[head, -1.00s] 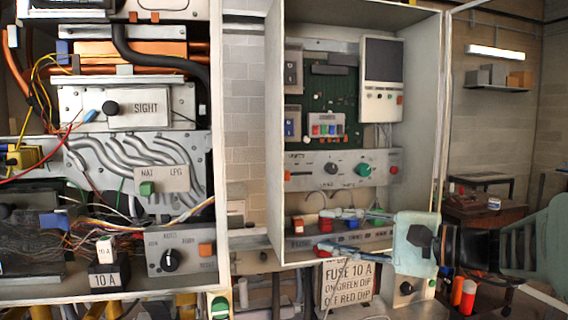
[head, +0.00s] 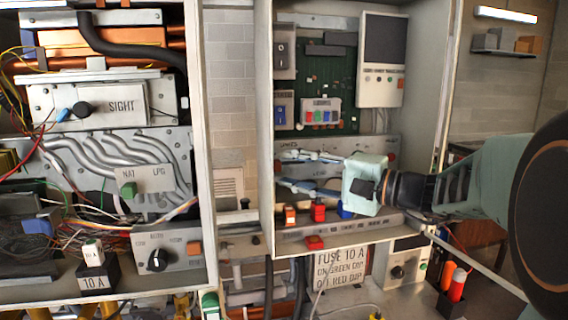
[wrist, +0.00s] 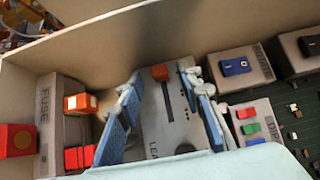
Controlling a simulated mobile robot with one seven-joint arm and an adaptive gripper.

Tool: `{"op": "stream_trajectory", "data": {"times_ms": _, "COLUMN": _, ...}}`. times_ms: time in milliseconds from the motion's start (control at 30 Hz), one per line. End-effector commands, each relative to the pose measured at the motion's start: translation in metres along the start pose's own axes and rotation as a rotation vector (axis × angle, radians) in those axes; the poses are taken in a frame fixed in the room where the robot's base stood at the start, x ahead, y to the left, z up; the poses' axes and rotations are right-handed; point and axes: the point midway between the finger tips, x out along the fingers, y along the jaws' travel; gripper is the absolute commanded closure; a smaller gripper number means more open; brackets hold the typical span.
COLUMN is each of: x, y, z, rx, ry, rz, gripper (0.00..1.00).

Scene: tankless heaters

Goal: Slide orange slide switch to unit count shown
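The orange slide switch (wrist: 160,72) shows in the wrist view as a small orange knob at the far end of a dark slot in a grey panel (wrist: 172,125). My gripper (wrist: 163,79) is open, with one blue-padded finger on each side of the slot. The knob lies between the fingertips; whether either touches it I cannot tell. In the head view my gripper (head: 281,169) reaches left across the panel strip in the open cabinet, and its fingers hide much of that strip. I cannot read a unit count; the panel lettering is partly covered.
A row of red, green and blue DIP switches (head: 320,116) sits above. Red and orange blocks (head: 318,210) stand on the shelf below my fingers. The cabinet's left wall (head: 265,130) is near my fingertips. A sign (head: 342,267) reading "FUSE 10 A" hangs below.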

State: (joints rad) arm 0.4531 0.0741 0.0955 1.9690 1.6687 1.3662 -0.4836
Motion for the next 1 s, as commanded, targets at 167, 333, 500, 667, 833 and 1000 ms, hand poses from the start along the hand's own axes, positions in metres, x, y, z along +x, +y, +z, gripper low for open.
{"op": "stream_trajectory", "data": {"times_ms": 167, "x": 0.014, "y": -0.001, "z": 0.000, "rx": 0.002, "ry": 0.000, "rz": -0.001, "gripper": 0.67}}
{"op": "stream_trajectory", "data": {"times_ms": 333, "x": 0.016, "y": 0.000, "z": 0.000, "rx": 0.001, "ry": 0.001, "rz": 0.000, "gripper": 0.67}}
{"op": "stream_trajectory", "data": {"times_ms": 500, "x": 0.016, "y": 0.000, "z": 0.000, "rx": 0.001, "ry": 0.001, "rz": 0.000, "gripper": 0.71}}
{"op": "stream_trajectory", "data": {"times_ms": 667, "x": 0.016, "y": 0.000, "z": 0.000, "rx": 0.001, "ry": 0.001, "rz": 0.000, "gripper": 0.89}}
{"op": "stream_trajectory", "data": {"times_ms": 833, "x": 0.016, "y": 0.000, "z": 0.000, "rx": 0.001, "ry": 0.001, "rz": 0.000, "gripper": 1.00}}
{"op": "stream_trajectory", "data": {"times_ms": 1000, "x": 0.016, "y": 0.000, "z": 0.000, "rx": 0.001, "ry": 0.001, "rz": 0.000, "gripper": 1.00}}
